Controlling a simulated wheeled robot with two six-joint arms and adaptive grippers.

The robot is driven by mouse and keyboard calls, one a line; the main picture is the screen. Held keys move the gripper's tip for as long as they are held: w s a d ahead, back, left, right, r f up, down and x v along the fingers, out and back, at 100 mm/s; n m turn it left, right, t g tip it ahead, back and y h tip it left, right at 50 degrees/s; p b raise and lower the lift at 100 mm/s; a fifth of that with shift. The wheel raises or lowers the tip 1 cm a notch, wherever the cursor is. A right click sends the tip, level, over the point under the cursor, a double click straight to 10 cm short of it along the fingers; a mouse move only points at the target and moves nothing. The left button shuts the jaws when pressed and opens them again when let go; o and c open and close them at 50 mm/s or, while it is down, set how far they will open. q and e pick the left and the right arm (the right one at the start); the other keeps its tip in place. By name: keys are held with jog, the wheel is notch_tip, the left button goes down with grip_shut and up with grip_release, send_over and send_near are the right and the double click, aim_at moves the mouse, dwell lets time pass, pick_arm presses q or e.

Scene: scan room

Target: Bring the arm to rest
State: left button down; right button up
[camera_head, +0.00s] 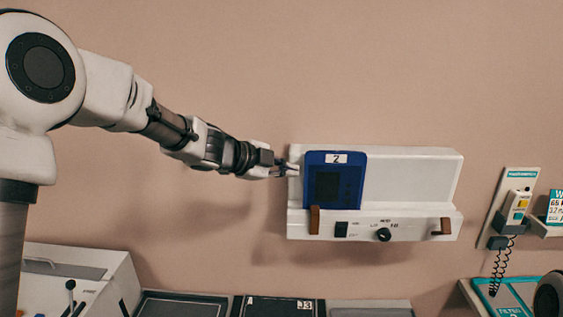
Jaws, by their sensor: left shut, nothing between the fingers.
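My left arm reaches in from the left, stretched toward the wall. My left gripper (290,169) is shut and empty, with its fingertips at the left edge of a white wall unit (415,178). I cannot tell whether the fingertips touch the unit. A blue device (350,170) with a dark screen and a label "2" stands in the left part of the unit, just right of the fingertips. My right gripper does not show.
The unit's front has a black knob (383,235) and brown clips. Right of it hangs a handset (516,205) with a coiled cord. Below are a white console (85,265) with levers and dark panels (270,306). Bare wall surrounds the arm.

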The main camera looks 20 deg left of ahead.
pick_arm(q)
jog(key=shift+s+a+r, duration=0.15)
jog(key=shift+a+r, duration=0.45)
jog(key=shift+r, duration=0.05)
